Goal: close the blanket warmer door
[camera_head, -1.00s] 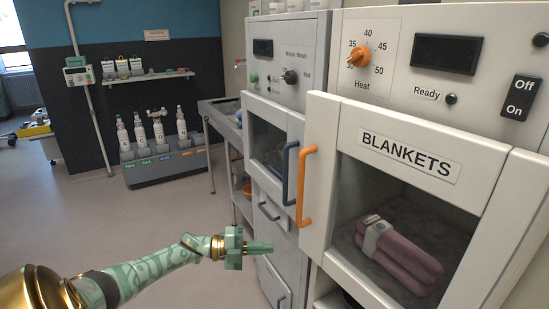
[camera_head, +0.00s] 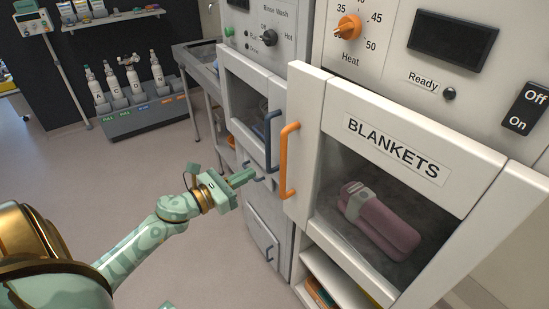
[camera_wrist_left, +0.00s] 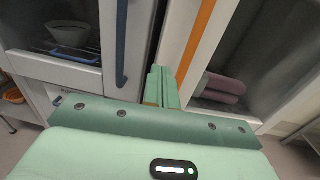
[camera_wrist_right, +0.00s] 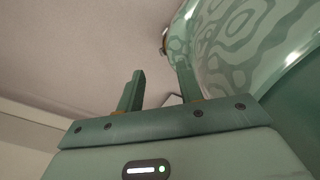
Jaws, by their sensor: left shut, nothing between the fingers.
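The blanket warmer door (camera_head: 390,110), a white frame with a dark window and a "BLANKETS" label, stands ajar. Its left edge sticks out from the cabinet front. Its orange handle (camera_head: 287,160) is on that left edge; the handle also shows in the left wrist view (camera_wrist_left: 200,42). Folded mauve blankets (camera_head: 385,225) lie behind the window. My left gripper (camera_head: 242,178) is shut and empty, a little left of the orange handle, apart from it in the head view. My right gripper (camera_wrist_right: 160,92) shows only in its wrist view, open and empty, away from the door.
A second cabinet with a dark blue handle (camera_head: 268,140) stands just left of the warmer, close to my left gripper. A bottle rack (camera_head: 140,115) and a metal trolley (camera_head: 200,62) are farther back. Shelves sit below the warmer. The floor (camera_head: 110,180) at left is clear.

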